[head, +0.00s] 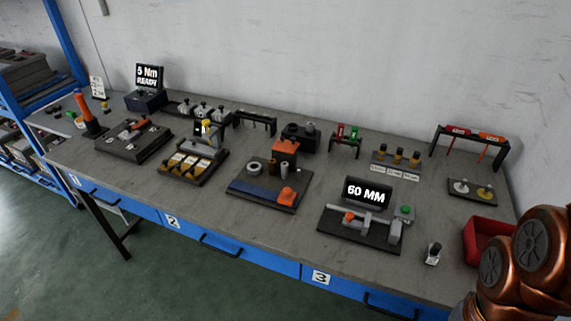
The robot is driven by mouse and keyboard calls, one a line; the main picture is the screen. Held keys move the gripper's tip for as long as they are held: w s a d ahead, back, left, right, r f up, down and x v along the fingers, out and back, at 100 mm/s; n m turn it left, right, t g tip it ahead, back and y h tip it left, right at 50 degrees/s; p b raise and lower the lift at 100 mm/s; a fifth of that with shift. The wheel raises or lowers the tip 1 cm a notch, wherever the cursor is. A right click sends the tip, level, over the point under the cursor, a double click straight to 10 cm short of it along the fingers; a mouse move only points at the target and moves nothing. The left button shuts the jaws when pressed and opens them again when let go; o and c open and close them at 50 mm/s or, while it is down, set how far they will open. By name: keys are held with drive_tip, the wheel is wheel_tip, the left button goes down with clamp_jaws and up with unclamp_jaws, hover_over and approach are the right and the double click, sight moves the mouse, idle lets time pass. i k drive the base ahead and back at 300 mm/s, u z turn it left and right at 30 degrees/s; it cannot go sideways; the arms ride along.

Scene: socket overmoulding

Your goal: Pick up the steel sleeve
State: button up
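I cannot tell for certain which part is the steel sleeve. A pale grey ring (253,169) lies on the dark fixture plate (246,194) in the middle of the bench, with a small upright grey cylinder (272,167) to its right. Another grey cylinder (310,128) stands on a black block (296,137) behind that plate. A small dark and silver cylindrical piece (433,252) stands near the front right of the bench. My copper-coloured arm shows at the lower right; my gripper is not in view, so its state is hidden.
The grey bench (220,237) has blue drawers along its front. A fixture with a "60 MM" display (367,193) stands at front right, left of a red bin (485,240). A tool rack (470,137) stands behind. Bare bench surface lies along the front edge.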

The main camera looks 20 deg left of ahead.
sight(310, 125)
drive_tip(key=z, duration=0.65)
drive_tip(key=k, duration=0.85)
drive_tip(key=z, duration=0.95)
drive_tip(key=k, duration=0.4)
drive_tip(key=u, duration=0.75)
drive_tip(key=i, duration=0.8)
drive_tip(key=u, duration=1.7)
drive_tip(key=i, duration=1.1)
drive_tip(key=u, duration=0.85)
